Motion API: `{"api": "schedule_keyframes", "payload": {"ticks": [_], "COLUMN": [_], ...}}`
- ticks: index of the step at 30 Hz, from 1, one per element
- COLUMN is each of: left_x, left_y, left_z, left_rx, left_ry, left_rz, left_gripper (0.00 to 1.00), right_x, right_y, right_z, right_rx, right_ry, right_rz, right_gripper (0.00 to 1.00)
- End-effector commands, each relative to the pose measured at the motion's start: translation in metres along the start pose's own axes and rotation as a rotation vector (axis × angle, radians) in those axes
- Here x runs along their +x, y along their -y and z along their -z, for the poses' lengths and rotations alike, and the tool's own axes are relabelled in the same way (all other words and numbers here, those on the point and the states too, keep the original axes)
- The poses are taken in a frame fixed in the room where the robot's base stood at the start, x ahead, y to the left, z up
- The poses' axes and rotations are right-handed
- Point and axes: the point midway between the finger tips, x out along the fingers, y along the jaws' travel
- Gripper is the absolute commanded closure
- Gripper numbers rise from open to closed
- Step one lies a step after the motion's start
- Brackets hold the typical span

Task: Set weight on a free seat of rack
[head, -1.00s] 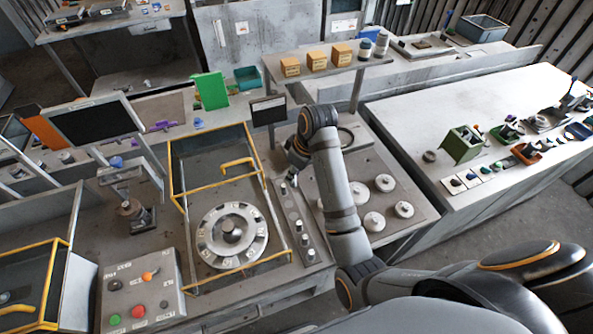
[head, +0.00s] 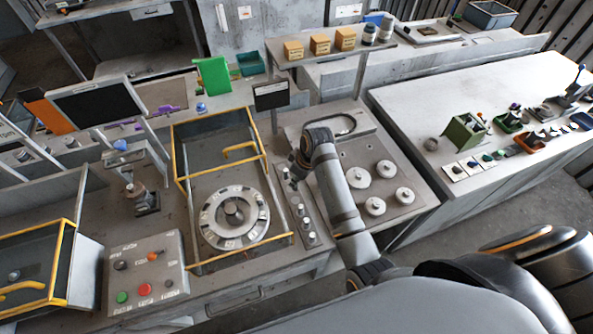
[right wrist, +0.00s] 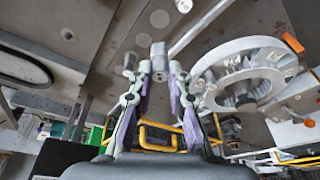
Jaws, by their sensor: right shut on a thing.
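The rack (head: 310,236) is a narrow grey strip with small metal weights standing on it, just right of the yellow-framed rotor fixture. My right gripper (head: 291,180) is over the far end of the rack, largely hidden by its own arm in the head view. In the right wrist view my right gripper (right wrist: 158,74) is shut on a small grey cylindrical weight (right wrist: 158,54), held between the fingertips. I cannot tell whether the held weight touches the rack. My left gripper is not in view.
The slotted round rotor (head: 233,212) sits left of the rack inside a yellow frame (head: 190,225). A plate with several round white discs (head: 375,206) lies right of my forearm. A control box (head: 145,275) with coloured buttons stands at front left.

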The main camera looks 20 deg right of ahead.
Motion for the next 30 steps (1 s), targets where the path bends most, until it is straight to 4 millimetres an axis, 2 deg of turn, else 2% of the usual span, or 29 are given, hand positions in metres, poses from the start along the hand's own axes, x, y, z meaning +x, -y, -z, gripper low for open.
{"api": "schedule_keyframes", "payload": {"ticks": [6, 12, 18, 30], "left_x": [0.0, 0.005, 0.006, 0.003], "left_y": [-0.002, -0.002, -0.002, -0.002], "left_z": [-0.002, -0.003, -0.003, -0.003], "left_rx": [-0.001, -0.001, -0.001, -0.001], "left_ry": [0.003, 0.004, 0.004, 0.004], "left_rz": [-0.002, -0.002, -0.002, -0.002], "left_gripper": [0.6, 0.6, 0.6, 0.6], "right_x": [0.029, 0.048, 0.054, 0.053], "right_y": [0.0, 0.0, 0.0, 0.0], "right_z": [-0.009, -0.014, -0.015, -0.015], "right_rx": [0.001, 0.0, -0.001, 0.0], "right_ry": [0.003, 0.001, 0.0, 0.001], "right_rz": [0.002, 0.001, 0.0, 0.001], "right_gripper": [1.0, 1.0, 1.0, 1.0]}}
